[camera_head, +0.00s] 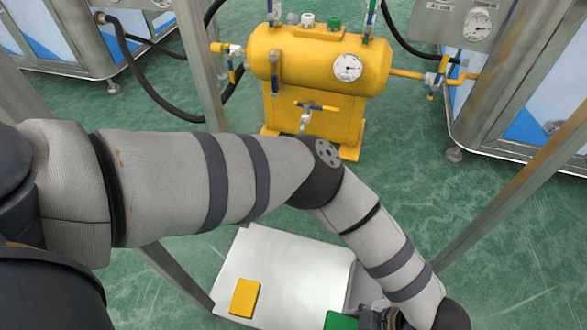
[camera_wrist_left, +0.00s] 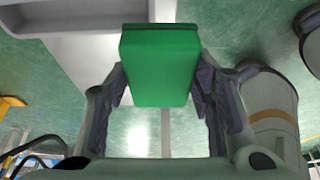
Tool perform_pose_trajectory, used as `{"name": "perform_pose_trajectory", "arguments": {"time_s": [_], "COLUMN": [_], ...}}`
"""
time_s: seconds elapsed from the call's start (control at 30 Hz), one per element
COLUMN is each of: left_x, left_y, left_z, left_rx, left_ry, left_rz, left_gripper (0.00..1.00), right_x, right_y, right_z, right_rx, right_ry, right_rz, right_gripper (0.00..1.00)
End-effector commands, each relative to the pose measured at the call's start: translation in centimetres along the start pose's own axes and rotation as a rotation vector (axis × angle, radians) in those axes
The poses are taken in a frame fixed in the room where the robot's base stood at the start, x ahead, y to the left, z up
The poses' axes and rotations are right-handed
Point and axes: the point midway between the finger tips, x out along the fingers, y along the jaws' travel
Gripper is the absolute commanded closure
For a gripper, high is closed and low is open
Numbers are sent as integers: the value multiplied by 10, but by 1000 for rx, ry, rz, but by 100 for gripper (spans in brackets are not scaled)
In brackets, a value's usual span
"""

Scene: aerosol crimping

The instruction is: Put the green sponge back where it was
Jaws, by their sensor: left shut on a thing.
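The green sponge (camera_wrist_left: 160,65) is a green block held between the two fingers of my left gripper (camera_wrist_left: 160,85) in the left wrist view. In the head view the sponge (camera_head: 341,321) shows only in part at the bottom edge, by the right side of a white tabletop. My left gripper (camera_head: 378,318) is beside it there, mostly cut off by the frame. I cannot tell whether the sponge touches the surface. My right gripper is not in view.
The white tabletop (camera_head: 290,260) has a yellow block (camera_head: 245,297) at its left; its middle is bare. Metal posts (camera_head: 200,65) stand around it. A yellow tank (camera_head: 320,80) with gauge and valves stands behind. Steel cabinets (camera_head: 520,90) are at the sides.

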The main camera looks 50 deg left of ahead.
Motion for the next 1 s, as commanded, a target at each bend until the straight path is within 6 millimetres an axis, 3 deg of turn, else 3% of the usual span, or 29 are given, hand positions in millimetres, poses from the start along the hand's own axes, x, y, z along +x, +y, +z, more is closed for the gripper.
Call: {"name": "perform_pose_trajectory", "arguments": {"time_s": [0.13,0.37,0.5,0.8,0.9,1.0], "left_x": [19,77,114,148,168,175], "left_y": [5,19,23,29,28,29], "left_z": [-18,-70,-78,-89,-80,-77], "left_rx": [4,2,3,2,3,4], "left_ry": [11,11,10,9,8,7], "left_rz": [-5,-6,-6,-3,-4,-1], "left_gripper": [73,73,73,73,73,73], "right_x": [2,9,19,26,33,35], "right_y": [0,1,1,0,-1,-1], "right_z": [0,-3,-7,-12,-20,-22], "right_rx": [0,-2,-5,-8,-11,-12], "right_ry": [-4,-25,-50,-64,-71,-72], "right_rz": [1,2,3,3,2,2], "right_gripper": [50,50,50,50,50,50]}}
